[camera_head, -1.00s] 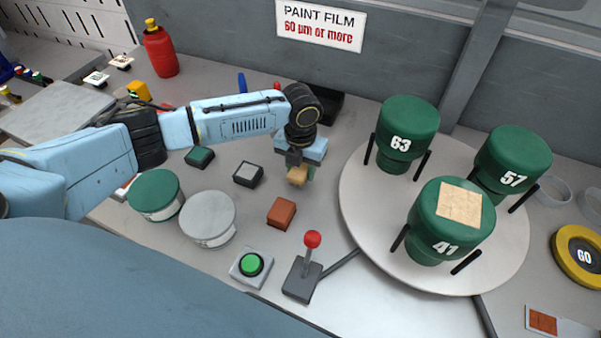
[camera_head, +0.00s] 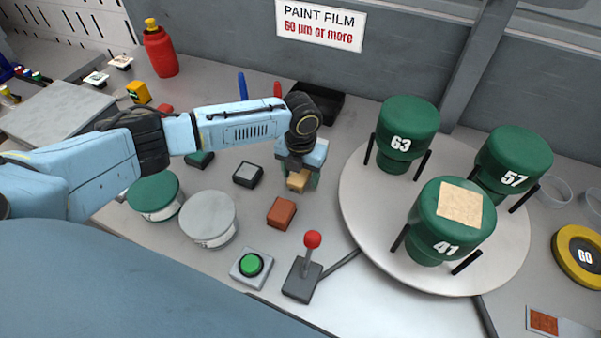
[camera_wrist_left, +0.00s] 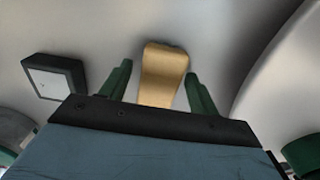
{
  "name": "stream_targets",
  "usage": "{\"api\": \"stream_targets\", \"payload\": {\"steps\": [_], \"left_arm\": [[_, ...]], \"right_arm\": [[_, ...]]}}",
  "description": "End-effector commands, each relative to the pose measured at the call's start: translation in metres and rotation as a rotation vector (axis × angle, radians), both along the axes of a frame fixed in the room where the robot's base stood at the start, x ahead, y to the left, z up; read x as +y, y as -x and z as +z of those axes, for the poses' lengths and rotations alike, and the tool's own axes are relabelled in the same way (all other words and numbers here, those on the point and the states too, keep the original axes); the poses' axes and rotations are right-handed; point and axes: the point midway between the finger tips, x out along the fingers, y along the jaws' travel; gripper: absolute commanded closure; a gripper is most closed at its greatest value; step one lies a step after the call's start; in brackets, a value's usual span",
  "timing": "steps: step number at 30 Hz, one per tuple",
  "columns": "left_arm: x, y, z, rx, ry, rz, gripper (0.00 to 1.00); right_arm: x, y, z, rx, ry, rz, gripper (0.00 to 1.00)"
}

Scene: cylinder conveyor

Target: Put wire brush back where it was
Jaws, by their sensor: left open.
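The wire brush (camera_head: 297,181) shows as a small tan wooden block below my left wrist in the head view; its bristles cannot be made out. In the left wrist view the brush (camera_wrist_left: 162,75) lies between the two green fingers, with a gap on each side. My left gripper (camera_head: 300,177) is open around the brush, pointing down over the table; the wrist hides part of the area behind it. The left gripper also shows in the left wrist view (camera_wrist_left: 159,88). My right gripper is not in view.
A red-brown block (camera_head: 281,213) and a grey-topped dark block (camera_head: 247,174) stand close by. A black tray (camera_head: 325,103) is behind the wrist. A red-knobbed lever (camera_head: 311,262) and green button (camera_head: 251,264) are in front. The turntable (camera_head: 365,233) with green cylinders is right.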

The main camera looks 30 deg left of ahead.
Motion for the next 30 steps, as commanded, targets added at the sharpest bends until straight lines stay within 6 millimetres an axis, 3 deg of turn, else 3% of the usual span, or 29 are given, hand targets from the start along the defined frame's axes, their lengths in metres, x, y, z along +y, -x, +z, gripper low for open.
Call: {"api": "stream_targets", "payload": {"steps": [18,30], "left_arm": [[0.0,-0.001,0.11,-0.003,0.001,0.001,0.39],[0.0,0.0,0.122,0.0,0.0,0.001,0.39]], "right_arm": [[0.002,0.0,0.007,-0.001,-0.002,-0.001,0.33],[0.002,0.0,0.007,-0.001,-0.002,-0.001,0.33]]}}
